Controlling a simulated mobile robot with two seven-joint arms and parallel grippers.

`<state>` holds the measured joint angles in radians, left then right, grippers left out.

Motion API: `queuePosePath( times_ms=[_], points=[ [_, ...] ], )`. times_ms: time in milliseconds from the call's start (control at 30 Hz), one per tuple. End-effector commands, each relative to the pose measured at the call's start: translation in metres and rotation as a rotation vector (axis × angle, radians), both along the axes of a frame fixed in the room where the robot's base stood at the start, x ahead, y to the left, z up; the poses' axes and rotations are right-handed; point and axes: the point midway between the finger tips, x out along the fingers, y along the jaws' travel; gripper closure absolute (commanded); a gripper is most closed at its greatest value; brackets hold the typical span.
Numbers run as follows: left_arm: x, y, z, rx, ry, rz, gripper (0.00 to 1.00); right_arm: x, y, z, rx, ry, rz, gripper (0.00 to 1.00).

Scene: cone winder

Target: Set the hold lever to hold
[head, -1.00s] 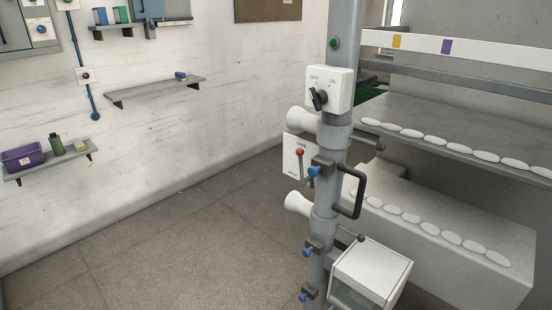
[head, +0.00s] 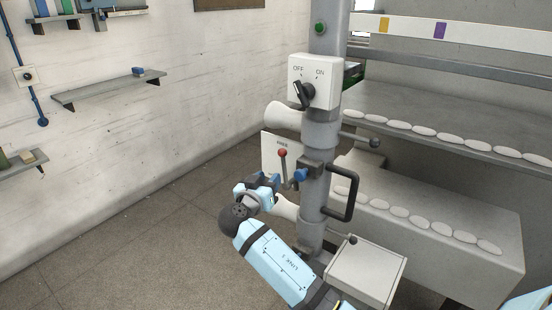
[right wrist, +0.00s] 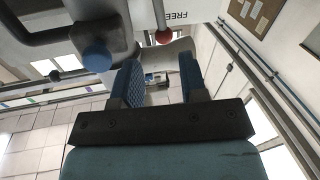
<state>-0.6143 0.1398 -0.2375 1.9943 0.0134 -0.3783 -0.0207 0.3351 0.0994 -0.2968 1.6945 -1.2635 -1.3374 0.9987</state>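The hold lever has a red ball knob (head: 283,153) on a thin grey stem. It stands up, close to the FREE label of its white plate (head: 269,147) on the machine's post. The plate's lower part is hidden behind my right gripper in the head view. My right gripper (head: 268,181) is just below and left of the knob. In the right wrist view its two blue-padded fingers (right wrist: 160,82) are apart with nothing held between them. The red knob (right wrist: 163,36) shows beyond the fingertips, not touching them as far as I can see. My left gripper is not in view.
A blue knob (head: 300,175) on a clamp and a black loop handle (head: 345,195) sit right of the lever. White cones (head: 283,115) stick out left of the post. A switch box (head: 315,80) is above, a white box (head: 368,272) below. Left floor is clear.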

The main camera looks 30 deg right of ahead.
Motion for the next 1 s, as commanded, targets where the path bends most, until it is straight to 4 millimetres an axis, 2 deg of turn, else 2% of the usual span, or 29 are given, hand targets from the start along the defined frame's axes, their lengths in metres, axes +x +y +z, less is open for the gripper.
queuePosePath(
  times_ms=[33, 300, 500, 700, 967, 1000],
  points=[
    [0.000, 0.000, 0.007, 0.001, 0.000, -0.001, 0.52, 0.006, -0.010, 0.005, -0.004, 0.000, -0.003, 0.61],
    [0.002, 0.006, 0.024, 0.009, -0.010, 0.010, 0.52, 0.039, -0.058, 0.004, -0.004, 0.002, -0.001, 0.61],
    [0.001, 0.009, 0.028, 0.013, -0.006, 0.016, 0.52, 0.055, -0.082, 0.003, -0.002, 0.001, 0.001, 0.61],
    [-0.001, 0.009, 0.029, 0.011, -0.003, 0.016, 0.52, 0.061, -0.092, 0.001, 0.000, 0.001, 0.001, 0.61],
    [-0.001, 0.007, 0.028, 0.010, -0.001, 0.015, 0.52, 0.062, -0.092, 0.000, 0.000, 0.001, 0.001, 0.61],
    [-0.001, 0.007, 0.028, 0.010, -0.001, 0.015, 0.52, 0.062, -0.092, 0.000, 0.000, 0.001, 0.001, 0.70]
  ],
)
